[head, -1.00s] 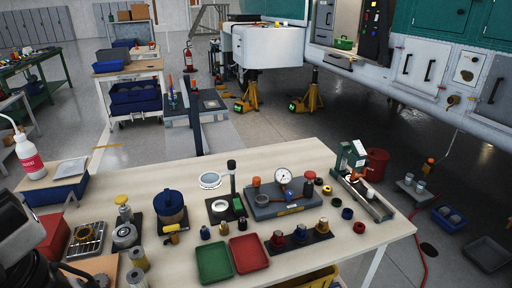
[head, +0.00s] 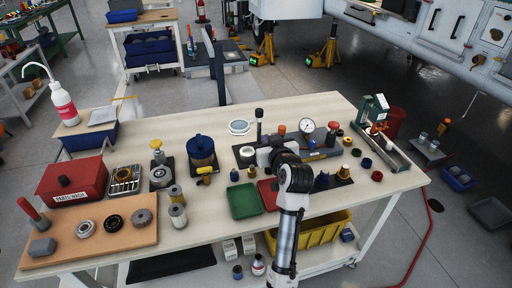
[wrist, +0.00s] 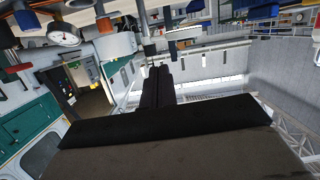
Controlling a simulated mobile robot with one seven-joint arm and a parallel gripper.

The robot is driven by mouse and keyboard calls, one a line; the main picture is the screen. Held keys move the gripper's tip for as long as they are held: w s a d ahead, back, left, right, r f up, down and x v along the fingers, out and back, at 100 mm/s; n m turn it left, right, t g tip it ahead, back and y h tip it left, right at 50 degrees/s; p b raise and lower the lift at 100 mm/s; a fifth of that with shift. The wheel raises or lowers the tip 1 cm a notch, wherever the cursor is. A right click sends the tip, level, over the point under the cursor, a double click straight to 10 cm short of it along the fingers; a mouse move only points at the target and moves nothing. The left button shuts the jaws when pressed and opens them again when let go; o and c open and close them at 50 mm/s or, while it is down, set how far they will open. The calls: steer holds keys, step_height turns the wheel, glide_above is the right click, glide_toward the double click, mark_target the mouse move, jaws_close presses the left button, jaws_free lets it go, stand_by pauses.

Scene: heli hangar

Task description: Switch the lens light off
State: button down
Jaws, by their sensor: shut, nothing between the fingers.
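The lens light looks to be the white-ringed lens (head: 239,127) with a dark post (head: 259,125) topped by a black knob, near the bench's back edge. A black base (head: 241,148) with a pale round part stands in front of the post. My gripper (wrist: 159,70) is shut and empty, its dark fingers together in the wrist view. In the head view my arm reaches over the bench from the front, its end just right of the base. It hides part of the base and its green part. Contact cannot be told, nor whether the lamp is lit.
Green (head: 244,201) and red trays lie in front. The bench top (head: 180,124) is clear at the back left.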

steer(key=shift+m+g+h, duration=0.3)
steer(key=shift+g, duration=0.1)
steer(key=d+f, duration=0.3)
steer(key=shift+s+f, duration=0.15)
steer(key=shift+s, duration=0.25)
steer(key=shift+w, duration=0.1)
steer(key=p+x, duration=0.2)
steer(key=x, duration=0.7)
steer(key=shift+w+a, duration=0.15)
steer(key=shift+w, duration=0.15)
steer(key=f, duration=0.1)
steer(key=w+f+p, duration=0.1)
steer(key=shift+a+f, duration=0.2)
steer(key=shift+f, duration=0.05)
steer(key=shift+w+a+f, duration=0.1)
steer(key=shift+w+f, duration=0.25)
steer(key=shift+f, duration=0.4)
